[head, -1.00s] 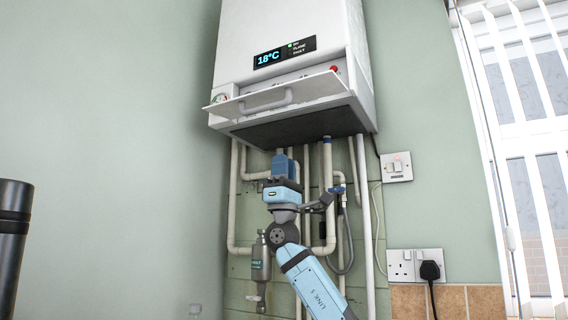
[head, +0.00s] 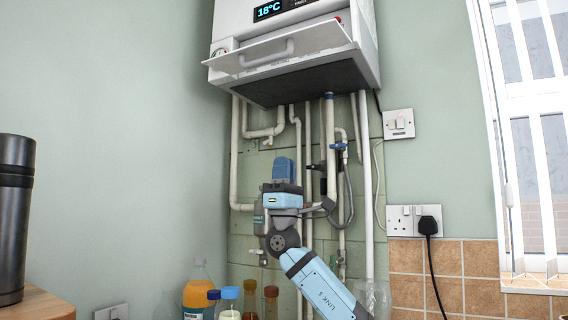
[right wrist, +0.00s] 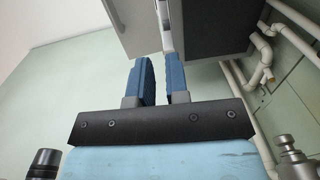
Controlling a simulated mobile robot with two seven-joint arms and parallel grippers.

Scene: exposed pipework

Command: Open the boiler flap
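The white boiler (head: 362,45) hangs on the wall at the top of the head view, its upper part cut off. Its flap (head: 323,41) is tilted out from the front, hinged along its lower edge, with a gap above it. A grey bar handle (head: 268,58) is on the flap's outer face. My right gripper (head: 283,160) points up below the boiler, in front of the pipes and clear of the flap. In the right wrist view its two blue fingers (right wrist: 159,80) are apart with nothing between them; the flap (right wrist: 136,22) shows beyond. My left gripper is out of view.
Cream pipes (head: 330,150) run down the wall behind my right gripper. Bottles (head: 199,290) stand at the bottom, left of my arm. A dark flask (head: 14,220) is at the far left. Sockets (head: 414,221) and a window are at the right.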

